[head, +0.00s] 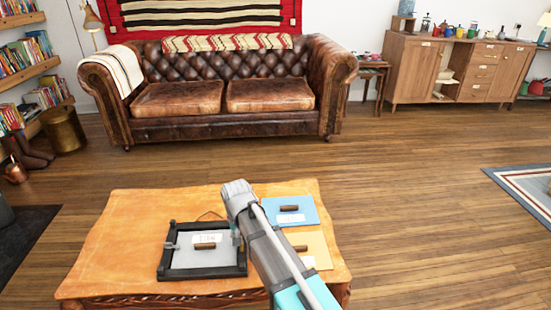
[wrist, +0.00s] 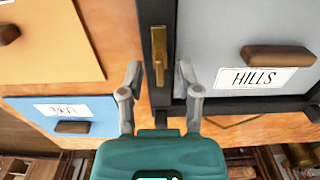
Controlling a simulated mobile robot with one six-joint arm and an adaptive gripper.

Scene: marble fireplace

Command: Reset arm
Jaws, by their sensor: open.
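My gripper (wrist: 158,88) is open in the wrist view, its two grey fingers spread apart. A brass latch (wrist: 158,55) on the black frame (wrist: 145,20) shows between and beyond the fingertips. The fingers do not close on it; whether either touches the frame I cannot tell. In the head view my arm reaches over the table and hides most of the gripper. There the black frame (head: 202,273) lies flat on the table, with a grey panel (head: 188,258) inside. The panel has a brown handle and a label, which reads HILLS in the wrist view.
The orange wooden table (head: 120,240) also holds a blue panel (head: 302,206) and a yellow-orange panel (head: 318,243), each with a brown handle and label, right of the frame. A leather sofa (head: 220,95) stands behind. The floor between is clear.

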